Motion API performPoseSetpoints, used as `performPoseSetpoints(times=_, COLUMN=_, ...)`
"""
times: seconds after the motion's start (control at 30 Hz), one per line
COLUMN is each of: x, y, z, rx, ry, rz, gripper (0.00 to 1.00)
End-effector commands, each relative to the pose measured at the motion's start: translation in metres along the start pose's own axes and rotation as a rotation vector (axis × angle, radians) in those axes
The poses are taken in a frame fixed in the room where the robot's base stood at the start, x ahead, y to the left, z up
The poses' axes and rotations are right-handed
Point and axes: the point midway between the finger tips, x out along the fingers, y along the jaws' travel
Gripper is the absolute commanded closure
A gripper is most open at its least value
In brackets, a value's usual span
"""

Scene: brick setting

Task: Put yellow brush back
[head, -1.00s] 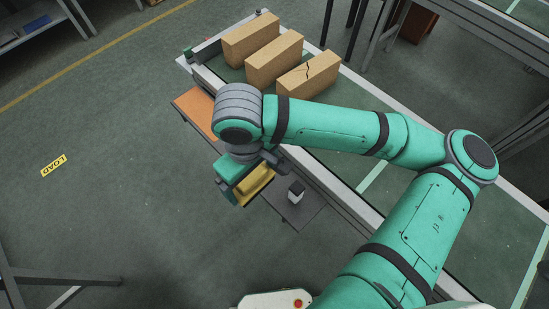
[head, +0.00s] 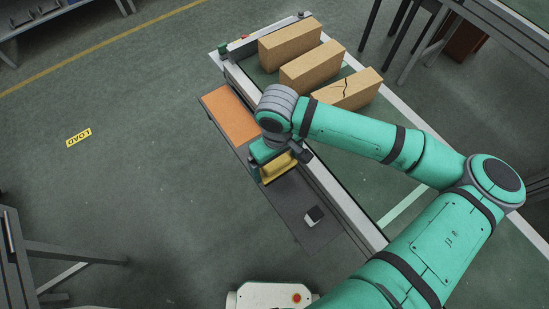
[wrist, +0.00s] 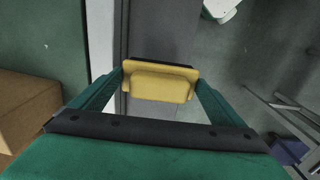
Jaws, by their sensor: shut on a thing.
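The yellow brush (head: 279,168) is held in my gripper (head: 272,160) over the dark side shelf (head: 290,205) that runs along the conveyor. In the wrist view the yellow brush (wrist: 160,82) sits between the two green fingers of my gripper (wrist: 158,80), which are shut on its ends. A dark strip shows along the brush's far edge. I cannot tell whether the brush touches the shelf. My wrist hides part of the shelf behind it.
An orange panel (head: 231,113) covers the far part of the shelf. A small black-and-white object (head: 314,216) stands on its near part. Three bricks (head: 312,66) lie on the conveyor (head: 395,195), the nearest one cracked. Open floor (head: 130,190) lies to the left.

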Motion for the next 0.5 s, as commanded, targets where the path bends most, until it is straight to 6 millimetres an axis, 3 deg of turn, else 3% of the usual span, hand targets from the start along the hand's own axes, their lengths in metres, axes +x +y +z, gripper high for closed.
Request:
performPoseSetpoints(times=0.17, x=0.007, y=0.002, z=-0.002, rx=0.001, ry=0.0, rz=-0.001, gripper=0.35)
performPoseSetpoints(times=0.5, x=0.043, y=0.005, z=-0.001, rx=0.008, ry=0.0, rz=-0.001, gripper=0.35)
